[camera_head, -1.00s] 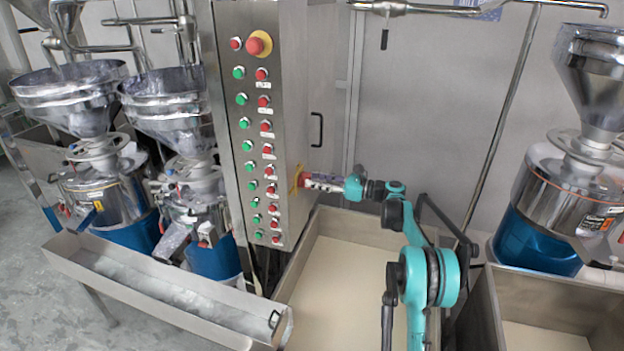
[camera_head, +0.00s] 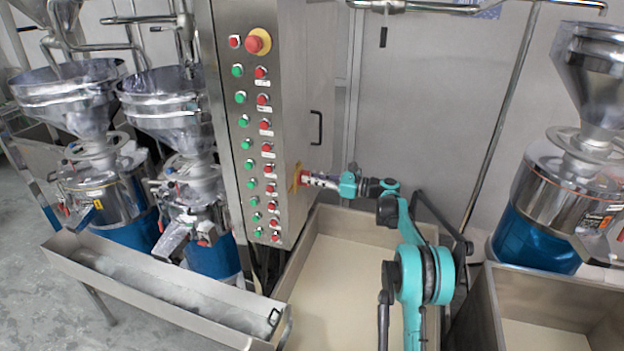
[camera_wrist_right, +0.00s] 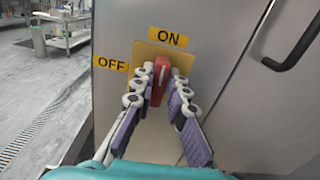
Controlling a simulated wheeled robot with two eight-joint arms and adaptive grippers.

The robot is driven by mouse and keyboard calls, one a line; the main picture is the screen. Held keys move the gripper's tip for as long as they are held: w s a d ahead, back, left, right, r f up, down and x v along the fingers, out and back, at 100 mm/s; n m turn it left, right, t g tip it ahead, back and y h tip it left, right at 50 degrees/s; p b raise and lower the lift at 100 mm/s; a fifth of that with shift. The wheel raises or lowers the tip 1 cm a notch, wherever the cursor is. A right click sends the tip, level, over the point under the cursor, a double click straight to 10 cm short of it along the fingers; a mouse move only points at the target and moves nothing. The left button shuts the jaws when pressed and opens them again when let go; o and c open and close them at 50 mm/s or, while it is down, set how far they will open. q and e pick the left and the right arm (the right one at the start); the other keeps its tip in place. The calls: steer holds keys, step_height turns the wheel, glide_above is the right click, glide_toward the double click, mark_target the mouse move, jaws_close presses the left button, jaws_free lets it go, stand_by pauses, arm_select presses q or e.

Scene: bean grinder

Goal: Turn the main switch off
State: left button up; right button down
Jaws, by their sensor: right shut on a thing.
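The main switch has a red handle (camera_wrist_right: 161,78) on a yellow plate (camera_wrist_right: 150,57) on the side of the steel control cabinet. In the right wrist view, an ON label (camera_wrist_right: 173,39) is above it and an OFF label (camera_wrist_right: 111,65) is to its left. My right gripper (camera_wrist_right: 164,80) is shut on the red handle, with one finger along each side; the fingers partly hide it. The handle points mostly up toward ON. In the head view, my right gripper (camera_head: 312,179) reaches the yellow plate (camera_head: 296,177) from the right. My left gripper is not in view.
The cabinet front has rows of green and red buttons and a large red emergency button (camera_head: 257,41). A black door handle (camera_head: 316,128) is close above my gripper. A steel bin (camera_head: 350,262) lies below my right arm. Grinders (camera_head: 170,120) stand at left and right.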

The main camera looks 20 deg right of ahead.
steer(key=n+b, duration=0.1)
steer(key=n, duration=0.3)
steer(key=n+b, duration=0.2)
steer(key=n, duration=0.2)
steer(key=s+n+b, duration=0.1)
steer(key=n+b, duration=0.1)
steer(key=n, duration=0.2)
steer(key=shift+a+f+n, duration=0.3)
steer(key=shift+f, duration=0.1)
steer(key=n, duration=0.4)
steer(key=shift+f+n+b, duration=0.25)
steer(key=shift+n+b, duration=0.15)
steer(key=c, duration=1.5)
jaws_free()
steer(key=shift+c, duration=0.2)
steer(key=v, duration=1.2)
